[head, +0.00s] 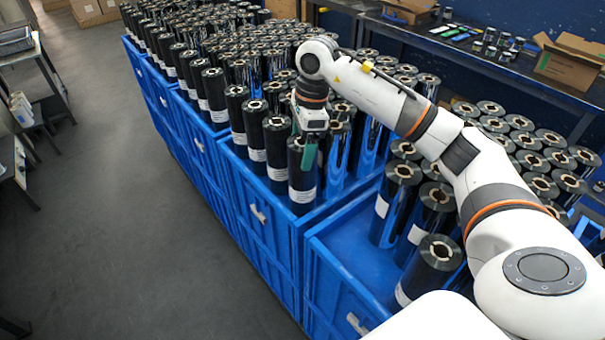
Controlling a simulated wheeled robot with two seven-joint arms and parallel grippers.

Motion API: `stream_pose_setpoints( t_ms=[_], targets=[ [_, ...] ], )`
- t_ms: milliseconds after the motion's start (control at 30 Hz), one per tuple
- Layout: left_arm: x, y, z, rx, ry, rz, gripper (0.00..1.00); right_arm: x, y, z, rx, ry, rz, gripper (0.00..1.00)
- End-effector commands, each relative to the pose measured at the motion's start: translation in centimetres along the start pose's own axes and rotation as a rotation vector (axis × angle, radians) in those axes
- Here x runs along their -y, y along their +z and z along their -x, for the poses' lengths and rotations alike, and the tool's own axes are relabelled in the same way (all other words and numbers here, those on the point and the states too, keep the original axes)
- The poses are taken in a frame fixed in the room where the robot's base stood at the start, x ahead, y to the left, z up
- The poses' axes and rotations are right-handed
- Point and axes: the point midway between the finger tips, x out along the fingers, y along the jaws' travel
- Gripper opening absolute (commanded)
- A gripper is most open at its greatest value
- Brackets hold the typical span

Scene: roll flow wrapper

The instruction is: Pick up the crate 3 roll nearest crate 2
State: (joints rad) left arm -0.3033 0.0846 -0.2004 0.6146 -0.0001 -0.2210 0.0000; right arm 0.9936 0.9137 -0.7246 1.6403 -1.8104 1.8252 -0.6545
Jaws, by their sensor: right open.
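My right gripper (309,158) reaches in from the right, pointing down, with teal fingers open. It is at the top of a dark film roll (301,184) with a white label, standing upright in the near corner of the middle blue crate (268,217). I cannot tell whether the fingers touch this roll or straddle its rim. Several upright rolls stand beside it. The nearest blue crate (340,262) holds rolls such as one at its front (434,262), and has bare floor at its left. No crate numbers are readable. My left gripper is out of view.
More blue crates full of upright rolls run back to the far left (190,120). A dark bench (470,55) with cardboard boxes (572,62) stands behind. Open grey floor (110,200) lies left of the crates. My right arm hides part of the rolls.

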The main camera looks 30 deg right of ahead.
Motion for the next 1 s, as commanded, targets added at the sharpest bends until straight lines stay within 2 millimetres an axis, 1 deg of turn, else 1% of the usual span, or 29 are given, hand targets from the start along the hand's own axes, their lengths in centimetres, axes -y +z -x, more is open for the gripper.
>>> stream_pose_setpoints(
  t_ms=[33, 100, 167, 300, 500, 567, 700, 967, 1000],
  targets=[
    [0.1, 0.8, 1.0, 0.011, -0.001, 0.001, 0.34, 0.2, 0.1, -0.4, 0.003, -0.005, -0.001, 0.83],
    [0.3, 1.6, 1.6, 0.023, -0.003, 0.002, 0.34, 0.4, 0.3, -1.6, 0.002, -0.005, 0.001, 0.83],
    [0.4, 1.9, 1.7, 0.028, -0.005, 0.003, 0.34, 0.3, 0.3, -2.4, 0.001, -0.003, 0.0, 0.83],
    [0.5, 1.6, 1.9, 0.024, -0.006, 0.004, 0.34, 0.2, 0.3, -3.5, 0.0, -0.001, -0.001, 0.83],
    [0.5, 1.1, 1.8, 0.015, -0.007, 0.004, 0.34, 0.2, 0.3, -3.7, 0.0, 0.0, -0.001, 0.83],
    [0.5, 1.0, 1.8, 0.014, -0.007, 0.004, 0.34, 0.2, 0.3, -3.7, 0.0, 0.0, -0.001, 0.75],
    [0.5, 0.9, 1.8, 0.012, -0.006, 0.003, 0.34, 0.2, 0.3, -3.6, 0.0, 0.0, -0.001, 0.52],
    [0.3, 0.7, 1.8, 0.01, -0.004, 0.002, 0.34, 0.2, 0.3, -3.6, 0.0, 0.0, -0.001, 0.1],
    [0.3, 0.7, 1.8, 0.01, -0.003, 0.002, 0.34, 0.2, 0.3, -3.6, 0.0, 0.0, -0.001, 0.03]
  ],
)
